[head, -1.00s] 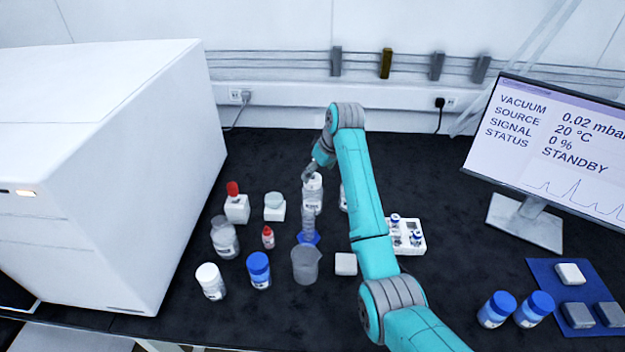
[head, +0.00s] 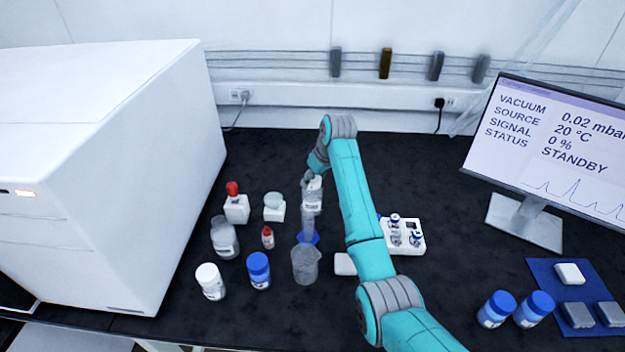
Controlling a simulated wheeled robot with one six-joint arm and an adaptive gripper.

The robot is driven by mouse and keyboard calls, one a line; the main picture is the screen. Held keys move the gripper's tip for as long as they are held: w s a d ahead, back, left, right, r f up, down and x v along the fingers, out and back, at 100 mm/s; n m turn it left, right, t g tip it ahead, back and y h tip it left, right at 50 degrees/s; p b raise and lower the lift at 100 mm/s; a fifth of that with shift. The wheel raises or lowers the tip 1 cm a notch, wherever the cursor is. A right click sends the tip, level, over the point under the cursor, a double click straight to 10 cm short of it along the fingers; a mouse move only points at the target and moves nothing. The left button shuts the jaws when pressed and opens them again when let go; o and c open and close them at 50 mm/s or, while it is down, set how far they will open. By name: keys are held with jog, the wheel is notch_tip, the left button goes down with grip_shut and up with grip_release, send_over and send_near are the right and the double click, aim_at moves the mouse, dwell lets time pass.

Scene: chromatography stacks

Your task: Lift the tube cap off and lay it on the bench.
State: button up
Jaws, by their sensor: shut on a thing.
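A small red cap (head: 232,188) shows on top of a white block (head: 237,210) at the left of the bench. Whether a tube stands under it is too small to tell. My gripper (head: 306,184) is right of it, beside a white labelled bottle (head: 313,198) and behind a clear measuring cylinder with a blue foot (head: 308,230). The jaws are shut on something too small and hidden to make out. I cannot tell whether my gripper touches the bottle.
A beaker (head: 305,265), a blue-capped bottle (head: 258,270), a white-capped bottle (head: 211,281) and a small red-capped bottle (head: 268,237) stand in front. A white vial rack (head: 412,250) is right of my arm. Dark bench (head: 450,285) is clear between rack and blue-lidded jars (head: 497,309).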

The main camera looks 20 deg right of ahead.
aim_at(314, 178)
notch_tip(314, 178, up, 14)
dwell(1.3)
dwell(0.3)
